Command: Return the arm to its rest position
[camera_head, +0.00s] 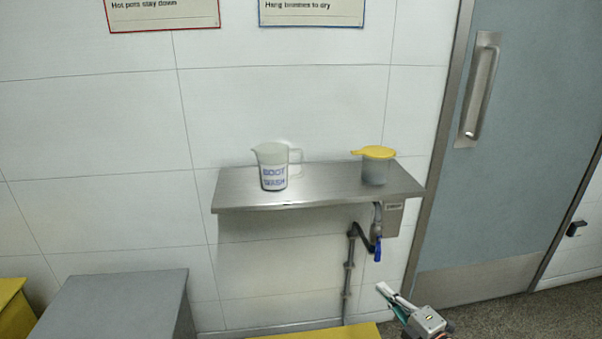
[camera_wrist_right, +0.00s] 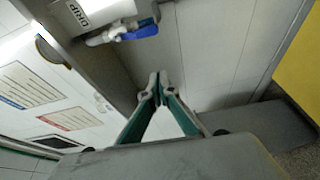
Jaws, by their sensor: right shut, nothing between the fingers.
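My right gripper (camera_head: 386,291) is at the lower right of the head view, below the metal shelf and apart from it. Its fingers also show in the right wrist view (camera_wrist_right: 158,88), where the tips meet with nothing between them. The blue valve handle (camera_head: 378,249) hangs under the shelf, above the gripper in the head view; it also shows at the top of the right wrist view (camera_wrist_right: 140,31). The gripper is not touching the handle. My left gripper is in neither view.
The metal shelf (camera_head: 315,198) holds a jug labelled "BOOT WASH" (camera_head: 272,168) and a container with a yellow lid (camera_head: 374,168). A dark pipe (camera_head: 348,275) runs down the wall. A grey box (camera_head: 115,305) stands at lower left. A grey door (camera_head: 520,180) is at right.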

